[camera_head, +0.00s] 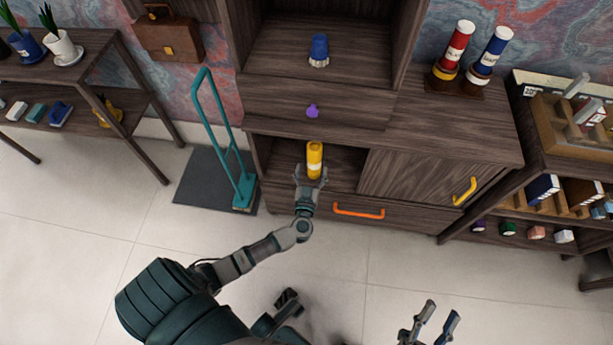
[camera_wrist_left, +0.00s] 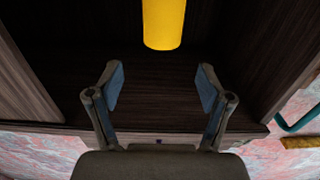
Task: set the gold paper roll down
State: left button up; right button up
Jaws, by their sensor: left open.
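The gold paper roll (camera_head: 314,152), yellow with a pale band, stands upright in the open compartment of the dark wooden cabinet. My left gripper (camera_head: 311,180) is at the front of that compartment, just in front of the roll. In the left wrist view, the fingers of my left gripper (camera_wrist_left: 161,86) are spread apart with nothing between them. The roll (camera_wrist_left: 163,24) is beyond the fingertips there, cut off by the top edge. My right gripper (camera_head: 438,318) is low at the right, its fingers apart and empty, away from the cabinet.
A sliding door with a yellow handle (camera_head: 465,191) covers the compartment's right side. An orange handle (camera_head: 358,211) is on the drawer below. A blue roll (camera_head: 319,48) and a purple knob (camera_head: 312,111) are above. A teal trolley (camera_head: 241,186) stands left. The pale floor in front is clear.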

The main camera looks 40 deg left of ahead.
pick_arm(q)
jog(key=s+d+r+m+t+h, duration=0.3)
jog(key=s+d+r+h, duration=0.4)
jog(key=r, duration=0.5)
jog(key=s+d+r+m+t+h, duration=0.4)
jog(key=s+d+r+h, duration=0.3)
jog(key=s+d+r, duration=0.4)
jog(key=shift+s+d+r+m, duration=0.35)
jog(key=shift+s+d+m, duration=0.15)
jog(key=shift+d, duration=0.65)
pick_arm(e)
jog(key=shift+w+a+f+g, duration=0.25)
jog(key=shift+w+f+g, duration=0.35)
jog(key=shift+f+g, duration=0.2)
pick_arm(q)
jog(key=shift+w+d, duration=0.1)
pick_arm(e)
jog(key=shift+r, duration=0.1)
